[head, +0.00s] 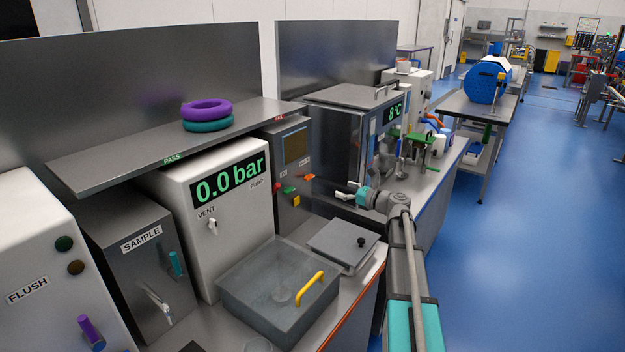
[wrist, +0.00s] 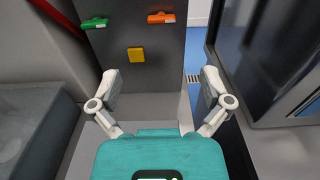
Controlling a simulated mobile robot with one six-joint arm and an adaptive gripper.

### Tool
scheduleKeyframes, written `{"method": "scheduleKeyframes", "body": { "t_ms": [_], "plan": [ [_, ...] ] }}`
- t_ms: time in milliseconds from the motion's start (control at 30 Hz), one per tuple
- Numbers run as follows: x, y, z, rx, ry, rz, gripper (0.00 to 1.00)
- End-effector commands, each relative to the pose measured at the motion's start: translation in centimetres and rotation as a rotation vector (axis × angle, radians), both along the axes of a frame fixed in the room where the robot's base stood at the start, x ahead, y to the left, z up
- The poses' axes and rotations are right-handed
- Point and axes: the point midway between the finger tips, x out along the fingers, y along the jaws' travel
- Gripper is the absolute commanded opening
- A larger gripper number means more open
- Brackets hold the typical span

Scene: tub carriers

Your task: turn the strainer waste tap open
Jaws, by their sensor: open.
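A dark grey cabinet (head: 286,150) with a small screen carries a green handle (head: 288,190), an orange-red handle (head: 308,177) and a yellow piece (head: 296,201). In the wrist view the green handle (wrist: 95,23) and orange handle (wrist: 161,17) lie crosswise, with the yellow piece (wrist: 136,55) lower between them. The labels by them are too small to read, so I cannot tell which is the strainer waste tap. My gripper (head: 347,190) is open and empty, pointing at the cabinet front. Its fingers (wrist: 160,80) are spread below the handles, apart from them.
A grey basin (head: 262,300) with a yellow handle and a lidded box (head: 343,240) stand in front on the bench. A dark steel cabinet (head: 335,130) reading 8°C is close on my gripper's right. A shelf (head: 120,150) with two rings (head: 207,110) runs overhead.

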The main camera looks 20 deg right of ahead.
Motion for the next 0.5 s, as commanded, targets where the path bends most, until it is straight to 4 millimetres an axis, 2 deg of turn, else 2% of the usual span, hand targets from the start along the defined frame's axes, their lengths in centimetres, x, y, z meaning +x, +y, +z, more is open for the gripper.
{"method": "scheduleKeyframes", "body": {
  "t_ms": [267, 500],
  "plan": [
    [0.2, -0.2, 0.0, 0.0, 0.0, -0.006, 0.98],
    [1.8, 0.8, 0.0, 0.0, 0.0, -0.004, 0.98]
  ]
}}
